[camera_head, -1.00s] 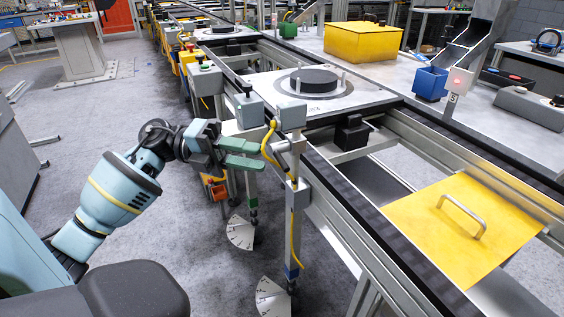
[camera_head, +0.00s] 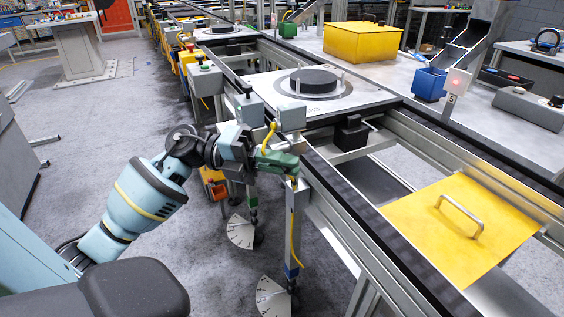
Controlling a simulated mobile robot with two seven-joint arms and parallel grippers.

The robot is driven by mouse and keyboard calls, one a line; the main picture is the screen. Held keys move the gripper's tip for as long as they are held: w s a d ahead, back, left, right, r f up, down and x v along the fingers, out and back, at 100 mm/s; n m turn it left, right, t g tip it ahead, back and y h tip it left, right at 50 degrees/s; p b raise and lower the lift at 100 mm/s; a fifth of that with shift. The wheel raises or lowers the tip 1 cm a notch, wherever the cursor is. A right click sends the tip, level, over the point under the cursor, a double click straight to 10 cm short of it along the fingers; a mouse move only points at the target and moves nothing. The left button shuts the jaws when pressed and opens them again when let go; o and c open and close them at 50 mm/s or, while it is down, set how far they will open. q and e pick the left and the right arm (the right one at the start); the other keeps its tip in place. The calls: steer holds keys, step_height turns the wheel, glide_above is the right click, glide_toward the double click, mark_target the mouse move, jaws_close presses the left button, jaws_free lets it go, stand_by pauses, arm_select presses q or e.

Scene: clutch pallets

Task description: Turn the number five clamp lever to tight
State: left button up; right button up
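My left gripper (camera_head: 279,162), with green fingers, is at the upper part of the near grey post (camera_head: 293,215) beside the conveyor rail. The grey lever-like part at the top of this post is now mostly hidden behind the fingers. I cannot tell whether the fingers are closed on it or just around it. A grey box (camera_head: 291,117) sits above it, and a yellow cable (camera_head: 269,137) runs down by the fingers. A white marked dial plate (camera_head: 270,298) is at the post's foot. My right gripper is not in view.
A second post stands just behind, with its own dial plate (camera_head: 240,232). A pallet with a dark disc (camera_head: 313,79) sits on the conveyor. A yellow plate with a handle (camera_head: 455,240) lies at right. A small sign (camera_head: 451,99) bears one character.

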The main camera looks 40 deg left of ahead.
arm_select(q)
jaws_close()
steer(key=shift+a+f+m+g+y+p, duration=0.15)
steer(key=shift+f+m+g+y, duration=0.1)
steer(key=shift+m+y, duration=0.35)
steer(key=shift+a+f+m+g+y+p, duration=0.15)
steer(key=shift+f+m+y, duration=0.1)
steer(key=shift+m+y, duration=0.3)
steer(key=a+m+y, duration=0.1)
steer(key=m+y, duration=0.1)
steer(key=y, duration=0.1)
steer(key=w+f+m+t+y, duration=0.1)
steer(key=m+y, duration=0.1)
steer(key=y, duration=0.1)
steer(key=a+f+m+y+b, duration=0.1)
steer(key=m+y, duration=0.1)
steer(key=y, duration=0.1)
steer(key=shift+w+a, duration=0.15)
steer(key=shift+a, duration=0.25)
